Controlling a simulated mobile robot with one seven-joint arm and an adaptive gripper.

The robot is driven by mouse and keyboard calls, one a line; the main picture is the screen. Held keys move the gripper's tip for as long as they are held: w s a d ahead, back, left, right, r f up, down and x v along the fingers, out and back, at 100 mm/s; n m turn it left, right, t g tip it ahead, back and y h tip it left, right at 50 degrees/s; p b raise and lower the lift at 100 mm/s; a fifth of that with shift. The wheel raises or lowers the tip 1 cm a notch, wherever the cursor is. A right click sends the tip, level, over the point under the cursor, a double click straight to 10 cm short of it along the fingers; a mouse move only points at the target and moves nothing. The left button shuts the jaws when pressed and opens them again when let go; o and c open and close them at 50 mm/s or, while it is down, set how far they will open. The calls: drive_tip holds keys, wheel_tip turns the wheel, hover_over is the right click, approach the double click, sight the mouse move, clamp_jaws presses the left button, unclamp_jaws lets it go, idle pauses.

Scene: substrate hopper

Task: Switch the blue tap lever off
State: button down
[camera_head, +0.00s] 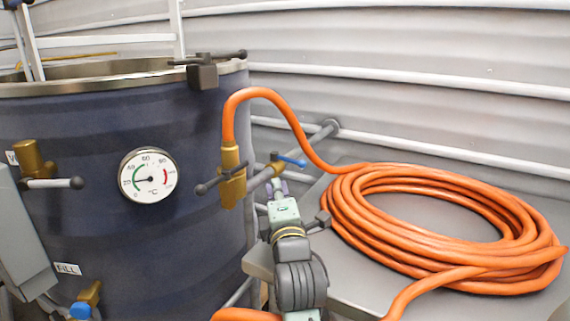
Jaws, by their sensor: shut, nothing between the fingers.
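The blue tap lever (292,161) sits on a small brass valve (276,163) in a grey pipe (314,139) between the vat and the wall. The lever points right and slightly down, at an angle across the pipe. My gripper (278,186) is just below the lever and valve, small in the picture, shut with nothing in it. I cannot tell whether its tips touch the valve or pipe. My arm reaches up to it from the bottom middle and hides part of the pipework behind.
A dark blue vat (95,210) with a temperature dial (148,175) fills the left. A brass fitting (233,176) with a black handle joins an orange hose (265,92). The hose lies coiled on a grey table (355,275) at right. Another blue knob (80,311) is bottom left.

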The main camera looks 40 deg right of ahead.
sight(282, 158)
drive_tip(key=shift+w+d+r+p, duration=0.2)
drive_tip(key=shift+w+d+p, duration=0.25)
drive_tip(key=shift+w+d, duration=0.4)
drive_tip(key=shift+w+d+r+p, duration=0.25)
drive_tip(key=shift+w+d+p, duration=0.25)
drive_tip(key=shift+d, duration=0.5)
drive_tip(key=shift+w+d+r+p, duration=0.2)
drive_tip(key=shift+w+d+p, duration=0.2)
drive_tip(key=shift+w+d, duration=0.45)
drive_tip(key=shift+s+d, duration=0.1)
